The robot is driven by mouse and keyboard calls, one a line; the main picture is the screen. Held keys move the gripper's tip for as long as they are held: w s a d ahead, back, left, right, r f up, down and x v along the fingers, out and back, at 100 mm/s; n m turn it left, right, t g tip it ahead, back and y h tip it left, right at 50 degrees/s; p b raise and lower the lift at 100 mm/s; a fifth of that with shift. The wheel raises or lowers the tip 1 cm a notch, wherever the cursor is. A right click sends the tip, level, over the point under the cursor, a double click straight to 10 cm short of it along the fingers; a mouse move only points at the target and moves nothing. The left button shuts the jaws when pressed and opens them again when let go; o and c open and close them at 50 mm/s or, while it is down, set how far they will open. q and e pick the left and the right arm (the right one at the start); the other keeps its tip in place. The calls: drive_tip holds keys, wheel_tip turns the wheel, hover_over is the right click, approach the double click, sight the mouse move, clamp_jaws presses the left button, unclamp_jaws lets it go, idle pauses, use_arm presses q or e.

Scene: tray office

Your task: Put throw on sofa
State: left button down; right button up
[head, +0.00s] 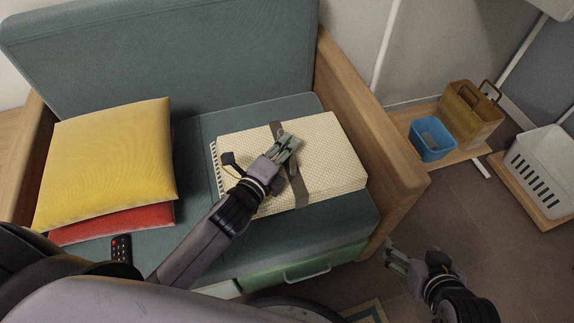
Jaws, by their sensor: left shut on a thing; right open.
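The throw (335,150) is a folded cream bundle with a small dotted pattern, a fringe at its left edge and a grey-brown band around it. It lies on the right part of the blue-grey sofa (185,135) seat, close to the wooden right armrest. My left gripper (290,146) is over the middle of the throw, shut at the band. The fingertips partly hide the band. My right gripper (392,252) is open and empty, in front of the sofa's right corner, above the floor.
A yellow cushion (110,155) lies over a red cushion (120,223) on the sofa's left side. A black remote (121,248) lies at the seat's front left. A blue bin (431,140), a brown basket (470,115) and a white basket (545,165) stand at the right. A green drawer (305,268) is under the seat.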

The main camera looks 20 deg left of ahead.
sight(287, 162)
use_arm(q)
wheel_tip(287, 162, down, 2)
drive_tip(key=shift+f+b, duration=0.2)
drive_tip(key=shift+b, duration=0.2)
wheel_tip(287, 162, down, 4)
drive_tip(key=shift+r+b, duration=0.25)
drive_tip(key=shift+b, duration=0.55)
drive_tip(key=shift+f, duration=0.1)
use_arm(e)
drive_tip(key=w+a+r+t+y, duration=0.2)
drive_tip(key=w+a+r+t, duration=0.1)
drive_tip(key=w+r+t, duration=0.4)
drive_tip(key=shift+w+a+r+t, duration=0.3)
drive_tip(key=shift+w+r, duration=0.1)
drive_tip(key=shift+r, duration=1.35)
use_arm(q)
drive_tip(key=shift+f, duration=0.1)
drive_tip(key=c, duration=2)
unclamp_jaws()
drive_tip(key=shift+f, duration=0.1)
drive_tip(key=shift+c, duration=0.2)
drive_tip(key=o, duration=0.4)
use_arm(e)
drive_tip(key=shift+r, duration=0.1)
